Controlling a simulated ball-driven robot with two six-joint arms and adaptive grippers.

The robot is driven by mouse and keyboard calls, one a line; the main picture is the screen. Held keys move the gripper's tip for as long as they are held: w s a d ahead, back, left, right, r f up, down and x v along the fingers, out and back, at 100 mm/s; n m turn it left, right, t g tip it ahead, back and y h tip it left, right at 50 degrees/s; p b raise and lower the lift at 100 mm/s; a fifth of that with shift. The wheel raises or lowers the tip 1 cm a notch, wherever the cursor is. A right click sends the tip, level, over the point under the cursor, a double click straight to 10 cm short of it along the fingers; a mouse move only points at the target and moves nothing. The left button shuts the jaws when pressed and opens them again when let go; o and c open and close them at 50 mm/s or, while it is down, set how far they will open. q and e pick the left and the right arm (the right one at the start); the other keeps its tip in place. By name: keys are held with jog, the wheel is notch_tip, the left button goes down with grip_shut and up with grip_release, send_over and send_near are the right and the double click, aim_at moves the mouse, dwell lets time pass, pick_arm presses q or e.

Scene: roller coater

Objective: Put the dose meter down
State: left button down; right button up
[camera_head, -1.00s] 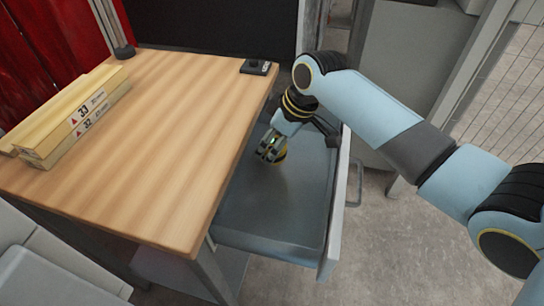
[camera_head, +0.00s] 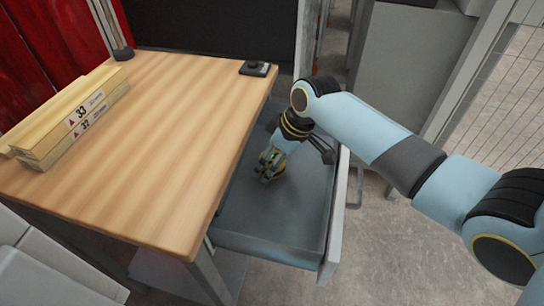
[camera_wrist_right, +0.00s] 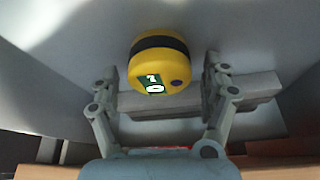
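The dose meter (camera_wrist_right: 158,64) is a round yellow device with a black band and a small green display with white digits. In the right wrist view it lies on the grey drawer floor, between and just beyond my right gripper's fingertips. My right gripper (camera_wrist_right: 158,78) is open, with a gap on each side of the meter. In the head view my right gripper (camera_head: 269,170) is low inside the open drawer (camera_head: 275,222), and the meter is mostly hidden by the fingers. My left gripper is not in view.
A wooden tabletop (camera_head: 165,165) stands left of the drawer, its edge close to my right gripper. The drawer's front wall (camera_head: 335,225) rises on the right. The near part of the drawer is clear.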

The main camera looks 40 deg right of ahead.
jog(key=p+v, duration=0.2)
jog(key=v, duration=1)
jog(key=shift+r, duration=0.1)
